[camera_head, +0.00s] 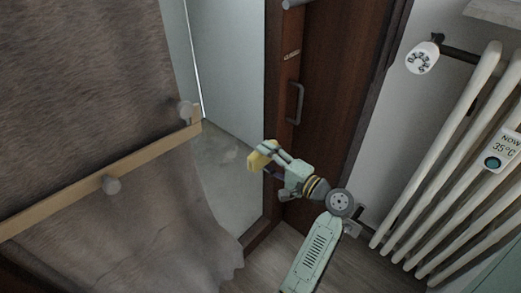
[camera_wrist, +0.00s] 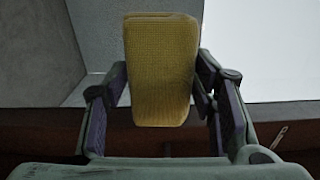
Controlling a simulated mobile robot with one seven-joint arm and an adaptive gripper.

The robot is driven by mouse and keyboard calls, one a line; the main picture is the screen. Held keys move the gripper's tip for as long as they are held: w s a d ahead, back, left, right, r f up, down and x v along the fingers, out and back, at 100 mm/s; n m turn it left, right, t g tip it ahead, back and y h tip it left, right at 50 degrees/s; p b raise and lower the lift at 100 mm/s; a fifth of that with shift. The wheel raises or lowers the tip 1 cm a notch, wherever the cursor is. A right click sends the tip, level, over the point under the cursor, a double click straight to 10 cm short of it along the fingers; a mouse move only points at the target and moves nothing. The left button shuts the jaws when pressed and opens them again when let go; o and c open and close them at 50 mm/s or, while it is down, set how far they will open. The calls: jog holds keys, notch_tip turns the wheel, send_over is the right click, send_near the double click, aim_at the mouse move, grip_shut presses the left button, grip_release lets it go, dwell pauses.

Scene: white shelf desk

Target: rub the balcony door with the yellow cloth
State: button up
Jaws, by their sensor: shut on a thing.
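The balcony door appears to be the dark brown wooden door (camera_head: 280,90) with a metal pull handle (camera_head: 296,104), in the middle of the head view. A pale panel (camera_head: 228,65) lies left of its brown edge; I cannot tell if it is glass or an opening. My gripper (camera_head: 268,156) is shut on the yellow cloth (camera_head: 257,161), below and left of the handle. In the wrist view, the cloth (camera_wrist: 160,65) is a folded, textured block between both fingers. A dark brown band (camera_wrist: 60,130) runs behind the fingers. Contact between cloth and door cannot be told.
A brown furry covering (camera_head: 80,80) with a wooden bar (camera_head: 100,180) fills the left. Some wooden floor (camera_head: 262,270) shows below.

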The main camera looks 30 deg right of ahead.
jog(key=b, duration=0.2)
send_near(220, 159)
jog(key=s, duration=0.1)
jog(key=shift+x, duration=2.85)
jog(key=shift+x, duration=0.95)
jog(key=shift+w+d, duration=0.1)
